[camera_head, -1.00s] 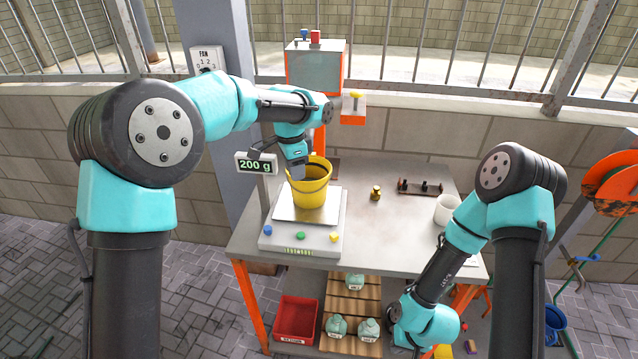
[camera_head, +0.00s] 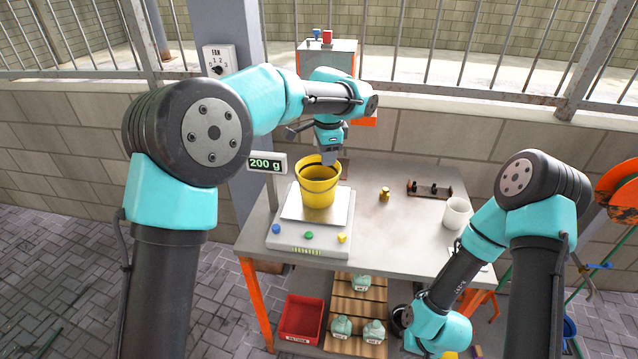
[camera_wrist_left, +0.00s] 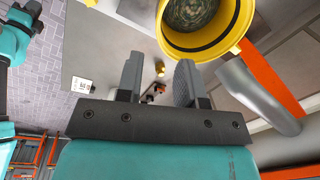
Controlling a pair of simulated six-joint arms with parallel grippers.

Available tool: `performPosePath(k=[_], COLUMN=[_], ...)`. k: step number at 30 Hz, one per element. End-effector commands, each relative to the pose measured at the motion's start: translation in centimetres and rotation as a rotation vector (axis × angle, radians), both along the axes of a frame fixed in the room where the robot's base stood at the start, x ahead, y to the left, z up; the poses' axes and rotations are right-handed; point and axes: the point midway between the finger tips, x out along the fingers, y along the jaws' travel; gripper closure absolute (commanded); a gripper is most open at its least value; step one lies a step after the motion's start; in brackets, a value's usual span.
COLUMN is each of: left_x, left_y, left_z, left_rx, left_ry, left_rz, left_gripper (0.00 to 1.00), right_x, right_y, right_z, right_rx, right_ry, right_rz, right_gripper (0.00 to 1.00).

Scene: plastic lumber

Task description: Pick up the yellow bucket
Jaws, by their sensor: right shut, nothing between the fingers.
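The yellow bucket (camera_head: 319,192) stands upright on the scale's pale plate (camera_head: 303,214). The left wrist view looks into the bucket (camera_wrist_left: 184,41) and shows greenish-grey contents. My left gripper (camera_head: 329,158) is over the bucket's back right rim in the head view, pointing down. In the left wrist view the fingers of my left gripper (camera_wrist_left: 158,80) are apart with nothing between them, and the bucket is above and to the right of them. I cannot tell whether a finger touches the rim. My right arm reaches down at the lower right; its gripper fingers do not show.
The scale (camera_head: 308,240) stands on a grey table (camera_head: 390,235); its display (camera_head: 266,163) reads 200 g. A brass weight (camera_head: 384,194), a dark rack (camera_head: 430,189) and a white cup (camera_head: 456,213) stand to the right. A red bin (camera_head: 301,318) and several bottles are below.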

Motion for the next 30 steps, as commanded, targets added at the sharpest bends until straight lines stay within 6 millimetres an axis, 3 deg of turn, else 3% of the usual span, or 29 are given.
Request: performPosePath(k=[12,30], left_x=[0.6,0.9], left_y=[0.2,0.3], left_z=[-6.8,-8.7], left_rx=[0.001,0.001], left_ry=[0.001,0.001], left_rz=[0.0,0.002], left_gripper=[0.66,0.66], right_x=[0.0,0.0], right_y=[0.0,0.0], right_z=[0.0,0.0], right_rx=[0.0,0.0], right_ry=[0.0,0.0], right_rz=[0.0,0.0], right_gripper=[1.0,1.0])
